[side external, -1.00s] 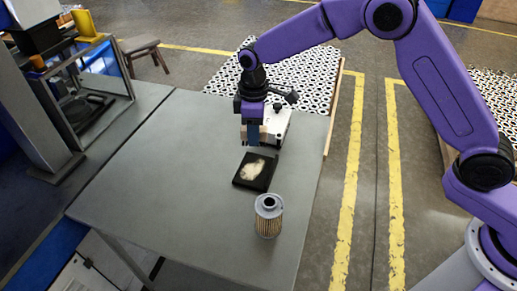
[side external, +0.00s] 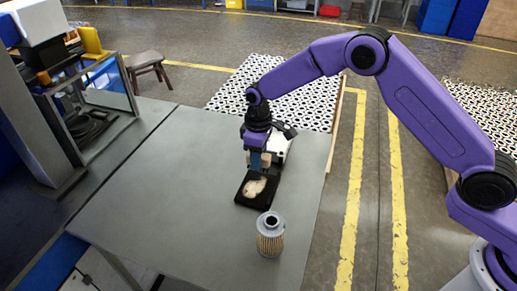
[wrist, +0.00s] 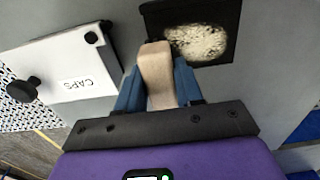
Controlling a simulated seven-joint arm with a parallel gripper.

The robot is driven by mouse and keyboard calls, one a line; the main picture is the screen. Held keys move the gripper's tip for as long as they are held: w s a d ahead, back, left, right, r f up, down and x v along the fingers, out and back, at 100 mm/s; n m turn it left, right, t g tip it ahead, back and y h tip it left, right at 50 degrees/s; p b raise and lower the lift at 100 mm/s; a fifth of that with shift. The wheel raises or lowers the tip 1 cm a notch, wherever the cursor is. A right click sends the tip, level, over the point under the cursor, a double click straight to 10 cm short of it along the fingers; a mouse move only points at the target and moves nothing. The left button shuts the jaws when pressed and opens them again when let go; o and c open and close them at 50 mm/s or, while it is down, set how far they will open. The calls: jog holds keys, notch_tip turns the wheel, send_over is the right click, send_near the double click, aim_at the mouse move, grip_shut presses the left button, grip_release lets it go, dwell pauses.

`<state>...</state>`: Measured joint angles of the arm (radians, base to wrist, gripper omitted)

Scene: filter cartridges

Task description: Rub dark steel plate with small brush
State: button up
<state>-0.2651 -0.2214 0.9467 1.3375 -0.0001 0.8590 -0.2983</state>
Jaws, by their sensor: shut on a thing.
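The dark steel plate (side external: 242,198) lies flat on the grey table and carries a pale, powdery patch (side external: 256,187). In the wrist view the plate (wrist: 232,15) is at the top, with the patch (wrist: 198,42) filling much of it. My gripper (wrist: 158,92) is shut on the small brush (wrist: 157,70), a tan block between its blue fingers. In the side view my gripper (side external: 260,164) is low at the plate's far edge. The brush's tip overlaps the plate's edge in the wrist view. Its underside is hidden, so I cannot tell if it touches.
A white box labelled CAPS (wrist: 65,65) with a black knob stands close beside my gripper, behind the plate. A pleated filter cartridge (side external: 270,238) stands upright just in front of the plate. The table (side external: 165,190) is clear to the left.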

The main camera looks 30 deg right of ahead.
aim_at(264, 164)
jog(key=f, duration=0.2)
jog(key=shift+s+a+f, duration=0.15)
jog(key=shift+a+f, duration=0.05)
jog(key=shift+f, duration=0.2)
jog(key=shift+c, duration=0.4)
jog(key=shift+s+a, duration=3.2)
jog(key=shift+s, duration=0.1)
jog(key=shift+w+d, duration=3.4)
jog(key=shift+s+d, duration=0.1)
jog(key=shift+d, duration=0.15)
jog(key=shift+s, duration=0.6)
jog(key=shift+s+a, duration=3.25)
jog(key=shift+a, duration=0.05)
jog(key=shift+w+d, duration=3.6)
jog(key=shift+d, duration=0.05)
jog(key=shift+a+r, duration=0.15)
jog(key=shift+r, duration=4)
